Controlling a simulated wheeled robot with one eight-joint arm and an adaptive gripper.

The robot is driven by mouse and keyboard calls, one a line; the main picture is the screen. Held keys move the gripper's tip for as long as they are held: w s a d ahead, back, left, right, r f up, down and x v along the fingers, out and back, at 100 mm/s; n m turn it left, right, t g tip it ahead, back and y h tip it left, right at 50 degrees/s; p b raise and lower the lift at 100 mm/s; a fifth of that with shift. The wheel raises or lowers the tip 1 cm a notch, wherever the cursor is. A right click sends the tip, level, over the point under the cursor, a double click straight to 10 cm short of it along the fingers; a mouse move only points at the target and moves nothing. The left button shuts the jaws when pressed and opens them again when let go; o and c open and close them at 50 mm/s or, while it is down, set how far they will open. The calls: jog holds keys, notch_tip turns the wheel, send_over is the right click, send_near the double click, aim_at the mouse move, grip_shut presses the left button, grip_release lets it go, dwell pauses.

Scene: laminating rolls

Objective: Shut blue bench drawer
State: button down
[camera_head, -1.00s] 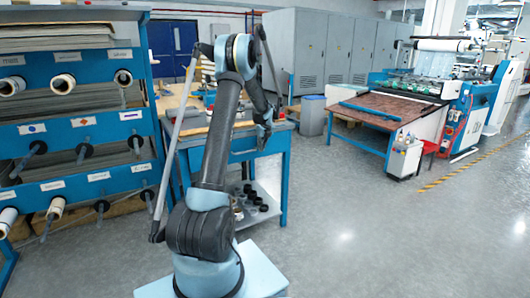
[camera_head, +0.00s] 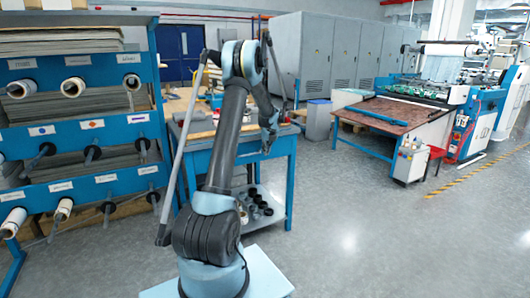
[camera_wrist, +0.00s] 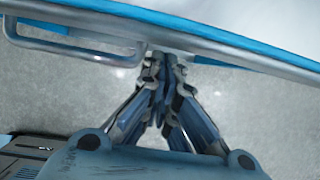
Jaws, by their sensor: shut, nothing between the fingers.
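The blue bench (camera_head: 285,158) stands behind my arm in the head view, and my arm hides much of its front. How far its drawer is out cannot be told there. In the wrist view, a blue panel edge with a grey metal rim, likely the drawer front (camera_wrist: 235,48), crosses the top. A grey bar handle (camera_wrist: 75,50) sticks out from it at the left. My gripper (camera_wrist: 164,62) is shut and empty, its fingertips close to the rim just right of the handle. Contact cannot be told. In the head view my gripper (camera_head: 269,140) is at the bench's front right.
A blue rack (camera_head: 82,133) with several rolls stands close at the left. Black round items (camera_head: 258,203) lie on the bench's lower shelf. A grey bin (camera_head: 318,120) and a laminating machine (camera_head: 440,100) stand to the right. The floor between is clear.

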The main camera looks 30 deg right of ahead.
jog(key=s+f+v, duration=0.1)
jog(key=s+v, duration=0.1)
jog(key=v, duration=0.9)
jog(key=shift+s, duration=0.1)
jog(key=s+a+r+n, duration=0.1)
jog(key=a+r+n, duration=0.3)
jog(key=a, duration=0.6)
jog(key=s+a+r+n, duration=0.1)
jog(key=a+r+n, duration=0.3)
jog(key=a, duration=0.7)
jog(key=s+a+n+g, duration=0.1)
jog(key=s+a+n, duration=0.35)
jog(key=a, duration=0.35)
jog(key=s+a+n, duration=0.4)
jog(key=a+n, duration=0.1)
jog(key=a, duration=0.3)
jog(key=s+a+f+n, duration=0.3)
jog(key=s+a+n, duration=0.7)
jog(key=s+a, duration=0.3)
jog(key=s+a+f+n, duration=0.2)
jog(key=s+f+n, duration=0.3)
jog(key=s, duration=0.1)
jog(key=s+a+f+n+g, duration=0.1)
jog(key=s+a+f+n, duration=0.2)
jog(key=s, duration=0.4)
jog(key=shift+s+a+f+n, duration=0.25)
jog(key=shift+a+f+n, duration=0.05)
jog(key=shift+f+n, duration=0.6)
